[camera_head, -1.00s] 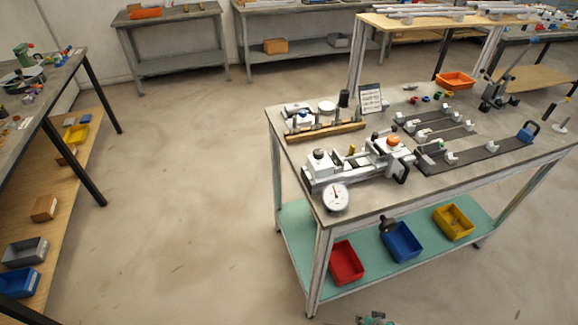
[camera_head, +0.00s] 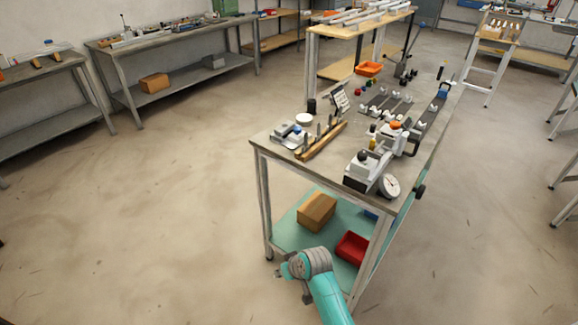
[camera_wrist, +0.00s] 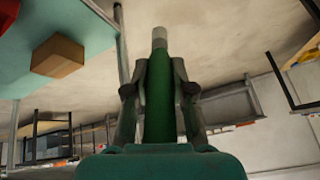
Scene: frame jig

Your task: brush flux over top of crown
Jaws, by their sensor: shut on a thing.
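My gripper (camera_wrist: 160,72) is shut on a slim green handle (camera_wrist: 159,112) in the wrist view. The handle ends in a pale grey tip (camera_wrist: 159,38) that sticks out beyond the fingers. I take it to be the flux brush, but bristles are not clear. In the head view my arm is low in front of the bench (camera_head: 262,141), and the held tool cannot be made out there. White and grey jig blocks (camera_head: 362,170) with a round dial (camera_head: 389,186) stand at the bench's near right end. I cannot tell which part is the crown.
A wooden rack (camera_head: 322,141) with upright pieces lies on the bench top. The teal lower shelf (camera_head: 284,237) holds a cardboard box (camera_head: 316,211) and a red bin (camera_head: 353,248). Bench legs stand close to my arm. Open floor lies left of the bench.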

